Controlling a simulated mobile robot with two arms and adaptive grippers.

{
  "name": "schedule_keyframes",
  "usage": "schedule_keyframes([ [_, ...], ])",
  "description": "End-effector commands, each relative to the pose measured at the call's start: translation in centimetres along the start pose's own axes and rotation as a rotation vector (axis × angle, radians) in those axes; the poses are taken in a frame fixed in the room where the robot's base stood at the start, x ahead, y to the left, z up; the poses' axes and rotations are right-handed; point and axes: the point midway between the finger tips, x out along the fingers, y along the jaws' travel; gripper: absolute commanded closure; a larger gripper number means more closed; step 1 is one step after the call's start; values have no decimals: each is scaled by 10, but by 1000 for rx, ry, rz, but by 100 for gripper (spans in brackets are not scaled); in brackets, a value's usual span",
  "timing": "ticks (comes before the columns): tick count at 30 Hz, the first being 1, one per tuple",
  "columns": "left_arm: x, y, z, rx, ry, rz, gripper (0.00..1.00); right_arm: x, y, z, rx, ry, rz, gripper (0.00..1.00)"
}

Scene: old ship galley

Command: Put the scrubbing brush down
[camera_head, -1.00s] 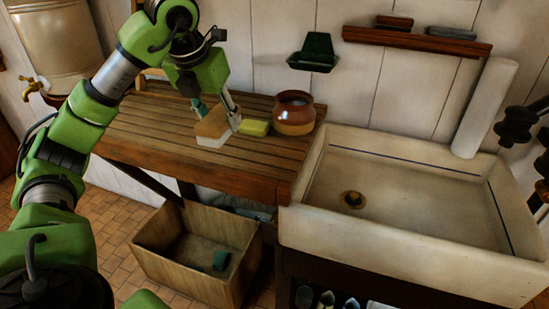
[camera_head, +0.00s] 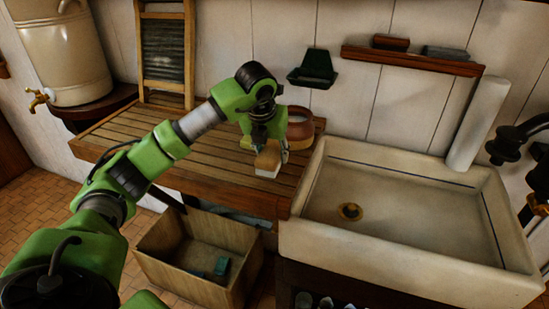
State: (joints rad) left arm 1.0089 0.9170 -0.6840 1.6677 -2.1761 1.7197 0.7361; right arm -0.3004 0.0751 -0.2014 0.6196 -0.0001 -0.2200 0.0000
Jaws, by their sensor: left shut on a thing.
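The scrubbing brush, a tan block (camera_head: 268,157) with pale bristles below, is in my left gripper (camera_head: 270,149). The gripper is shut on it and points down over the right part of the slatted wooden counter (camera_head: 205,160). The brush is at or just above the slats; I cannot tell whether it touches. A brown glazed pot (camera_head: 300,128) stands just behind and right of the gripper, partly hidden by it. My right gripper is not in view.
A white sink (camera_head: 400,262) adjoins the counter on the right. A wooden box (camera_head: 190,275) with a teal item stands on the floor below. A washboard (camera_head: 163,50) leans behind the counter's left part. A green wall holder (camera_head: 313,68) hangs above. The counter's left part is clear.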

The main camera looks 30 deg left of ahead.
Motion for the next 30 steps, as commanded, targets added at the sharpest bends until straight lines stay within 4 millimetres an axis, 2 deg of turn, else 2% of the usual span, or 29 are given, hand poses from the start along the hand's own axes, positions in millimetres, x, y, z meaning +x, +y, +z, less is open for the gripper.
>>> schedule_keyframes([
  [4,13,-8,2,2,3,-1,93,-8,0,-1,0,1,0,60],
  [9,31,-6,-7,2,3,2,93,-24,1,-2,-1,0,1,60],
  [24,43,-6,-11,1,-1,0,93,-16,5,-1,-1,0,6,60],
  [25,43,-6,-11,1,0,0,58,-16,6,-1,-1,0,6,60],
  [27,42,-6,-11,1,0,0,44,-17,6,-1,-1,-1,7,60],
  [30,42,-6,-11,1,0,0,44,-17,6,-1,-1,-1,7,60],
])
